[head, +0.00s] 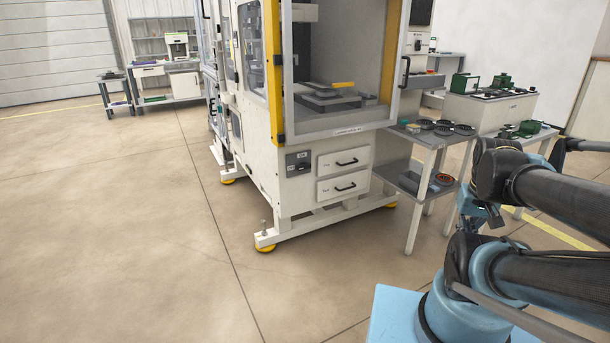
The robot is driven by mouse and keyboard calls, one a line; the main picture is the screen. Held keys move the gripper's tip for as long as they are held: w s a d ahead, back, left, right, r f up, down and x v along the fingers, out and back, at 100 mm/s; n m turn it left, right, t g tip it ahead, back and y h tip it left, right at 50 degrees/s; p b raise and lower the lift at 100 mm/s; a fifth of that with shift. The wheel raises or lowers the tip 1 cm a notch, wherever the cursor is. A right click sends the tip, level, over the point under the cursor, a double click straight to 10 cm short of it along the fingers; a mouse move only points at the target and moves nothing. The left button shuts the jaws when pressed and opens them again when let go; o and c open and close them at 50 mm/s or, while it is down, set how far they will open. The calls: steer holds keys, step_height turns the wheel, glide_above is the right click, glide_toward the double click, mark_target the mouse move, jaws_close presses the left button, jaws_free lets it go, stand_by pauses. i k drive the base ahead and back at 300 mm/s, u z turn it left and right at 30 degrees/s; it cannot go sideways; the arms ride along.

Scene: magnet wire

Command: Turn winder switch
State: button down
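A tall white machine (262,150) with yellow posts and clear panels stands in the middle of the head view. A small dark panel (298,163) is on its lower front, left of two drawers; its details are too small to read. Green-and-black devices (465,83) sit on a white cabinet at the right. I cannot tell which of these is the winder, and no switch can be made out clearly. My arm fills the right side, and its links run out of the right edge. I cannot make out my gripper.
A grey two-shelf table (443,135) with black round parts stands right of the machine, behind my arm. The machine's yellow feet (265,247) stick out at floor level. A workbench (165,80) stands at the back left. The floor (120,240) at the left and front is clear.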

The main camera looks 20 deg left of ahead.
mark_target(303, 166)
steer(key=k, duration=1.1)
steer(key=u, duration=0.4)
steer(key=i, duration=0.6)
steer(key=u, duration=0.85)
steer(key=i, duration=2.3)
steer(key=z, duration=2.1)
